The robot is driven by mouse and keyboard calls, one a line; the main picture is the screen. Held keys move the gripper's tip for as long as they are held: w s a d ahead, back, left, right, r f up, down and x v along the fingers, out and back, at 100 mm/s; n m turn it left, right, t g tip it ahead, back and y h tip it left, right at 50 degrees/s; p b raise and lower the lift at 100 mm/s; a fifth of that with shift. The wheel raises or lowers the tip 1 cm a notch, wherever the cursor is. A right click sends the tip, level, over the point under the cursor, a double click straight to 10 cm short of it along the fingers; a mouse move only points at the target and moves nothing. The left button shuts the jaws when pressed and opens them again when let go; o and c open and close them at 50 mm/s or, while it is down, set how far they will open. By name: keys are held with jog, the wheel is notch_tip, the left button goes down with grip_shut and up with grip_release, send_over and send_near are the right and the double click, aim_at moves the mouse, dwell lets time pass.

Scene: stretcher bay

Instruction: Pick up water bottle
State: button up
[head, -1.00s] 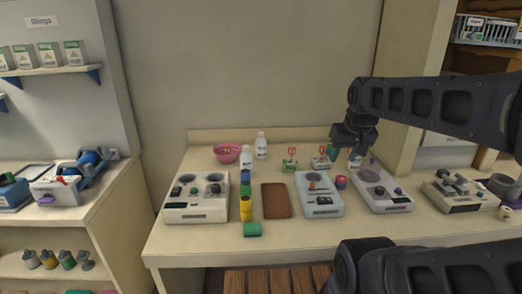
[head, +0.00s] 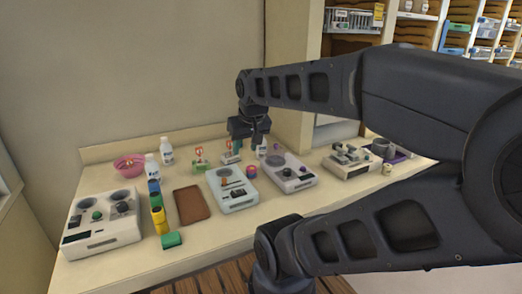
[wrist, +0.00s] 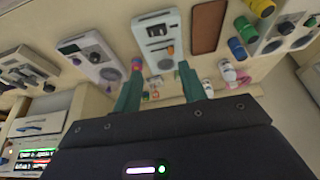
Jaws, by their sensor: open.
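Two white bottles stand upright at the back left of the counter in the head view, one at the rear (head: 167,151) and one slightly nearer (head: 152,168). I cannot tell which is the water bottle. A small pale item (head: 262,149) shows beside my gripper, too small to identify. My gripper (head: 254,142) is open, over the back middle of the counter, to the right of the bottles and apart from them. In the wrist view its two green fingers (wrist: 160,84) are spread with nothing held between them.
The counter (head: 205,234) holds a pink bowl (head: 130,165), a brown tray (head: 191,205), several pale control boxes, including one at far left (head: 102,240), and a row of coloured blocks and cylinders. Small green-based stands (head: 199,165) are left of my gripper. Shelves stand at the right.

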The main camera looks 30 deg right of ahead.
jog(key=shift+o, duration=1.3)
